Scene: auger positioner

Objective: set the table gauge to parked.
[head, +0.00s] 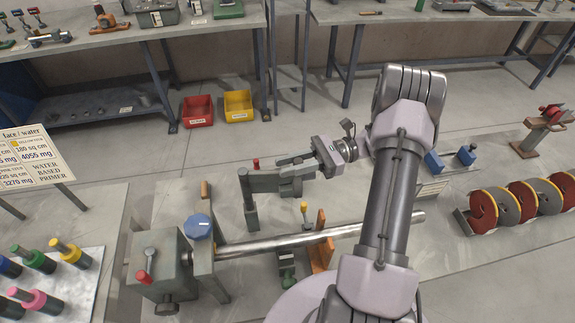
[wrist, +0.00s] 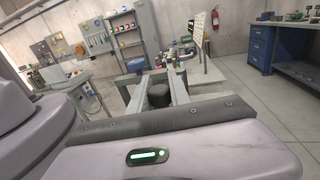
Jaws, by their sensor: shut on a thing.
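A grey-green bracket (head: 262,184) with a downturned leg and a small red knob (head: 256,163) stands out over the bench fixture; I take it to be the table gauge. My gripper (head: 288,167) reaches it from the right, with its fingers at the bracket's upper right part. In the wrist view the fingers (wrist: 157,76) stand apart, with a dark round piece (wrist: 158,96) between them. The gripper is shut on the gauge; the exact contact is hard to see. No parked mark is readable.
A steel bar (head: 300,238) runs right from a grey-green housing (head: 162,262) with a blue knob (head: 199,226). An orange-brown upright (head: 321,240) stands by the bar. Several red and grey discs (head: 520,203) are at right. Red (head: 198,111) and yellow (head: 238,105) bins sit behind.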

